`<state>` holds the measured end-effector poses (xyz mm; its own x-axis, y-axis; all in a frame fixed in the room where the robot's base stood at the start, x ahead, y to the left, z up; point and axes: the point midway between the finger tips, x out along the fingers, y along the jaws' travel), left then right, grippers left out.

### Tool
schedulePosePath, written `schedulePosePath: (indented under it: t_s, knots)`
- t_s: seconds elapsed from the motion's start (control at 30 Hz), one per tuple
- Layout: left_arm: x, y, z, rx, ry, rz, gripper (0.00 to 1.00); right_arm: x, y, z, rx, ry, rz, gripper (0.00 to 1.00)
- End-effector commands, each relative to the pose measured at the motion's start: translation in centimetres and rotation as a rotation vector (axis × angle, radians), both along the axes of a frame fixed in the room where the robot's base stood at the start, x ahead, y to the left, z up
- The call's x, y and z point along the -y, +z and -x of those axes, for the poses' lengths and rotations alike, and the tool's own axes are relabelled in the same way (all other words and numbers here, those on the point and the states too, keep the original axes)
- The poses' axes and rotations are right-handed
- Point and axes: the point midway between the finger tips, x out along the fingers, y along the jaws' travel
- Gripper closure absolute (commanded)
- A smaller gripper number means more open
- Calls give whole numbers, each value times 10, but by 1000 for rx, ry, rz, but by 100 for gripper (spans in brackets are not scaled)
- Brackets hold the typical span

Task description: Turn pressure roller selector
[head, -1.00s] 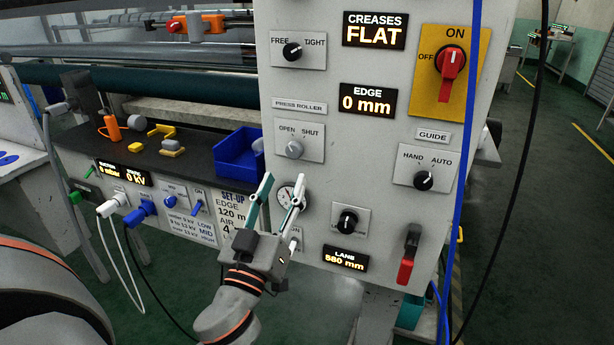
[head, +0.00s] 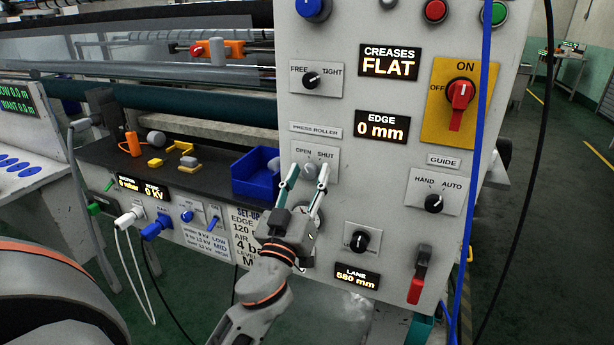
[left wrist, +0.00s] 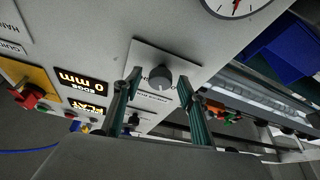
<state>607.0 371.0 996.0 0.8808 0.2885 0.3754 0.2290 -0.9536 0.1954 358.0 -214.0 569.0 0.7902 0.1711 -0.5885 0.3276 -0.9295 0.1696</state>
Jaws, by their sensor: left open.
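The press roller selector is a grey knob (head: 310,170) on a small plate marked OPEN and SHUT, partly hidden by my fingers in the head view. In the left wrist view the knob (left wrist: 160,77) shows clearly between the two fingertips. My left gripper (head: 308,178) is open and empty, its two fingers pointing up at the plate, one on each side of the knob in the picture. I see no finger touching the knob. Which label the knob points to is unclear. My right gripper is not in view.
A round gauge (left wrist: 234,4) is just beside the plate. The FREE/TIGHT knob (head: 311,81) is above, and a black knob (head: 360,241) below right. A blue bin (head: 256,175) stands left of the panel. A blue cable (head: 483,150) hangs at right.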

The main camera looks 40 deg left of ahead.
Motion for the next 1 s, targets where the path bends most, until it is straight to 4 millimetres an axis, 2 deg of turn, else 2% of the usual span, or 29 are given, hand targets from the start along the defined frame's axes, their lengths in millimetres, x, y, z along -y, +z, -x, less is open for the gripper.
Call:
schedulePosePath:
  t_s: [0.03, 0.17, 0.2, 0.63, 0.87, 1.0]
  knots:
    - [0, 0, 0, 0, 0, 0, 59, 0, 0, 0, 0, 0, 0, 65]
    - [0, 0, 0, 0, 0, 0, 92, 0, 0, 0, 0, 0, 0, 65]
    - [0, 0, 0, 0, 0, 0, 97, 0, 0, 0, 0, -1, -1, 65]
    - [-1, 2, 1, -13, 2, -62, 97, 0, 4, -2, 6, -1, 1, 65]
    - [-2, 5, 1, -46, 2, -213, 97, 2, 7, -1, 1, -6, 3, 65]
    - [-2, 7, 1, -75, 0, -337, 97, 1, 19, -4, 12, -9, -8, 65]
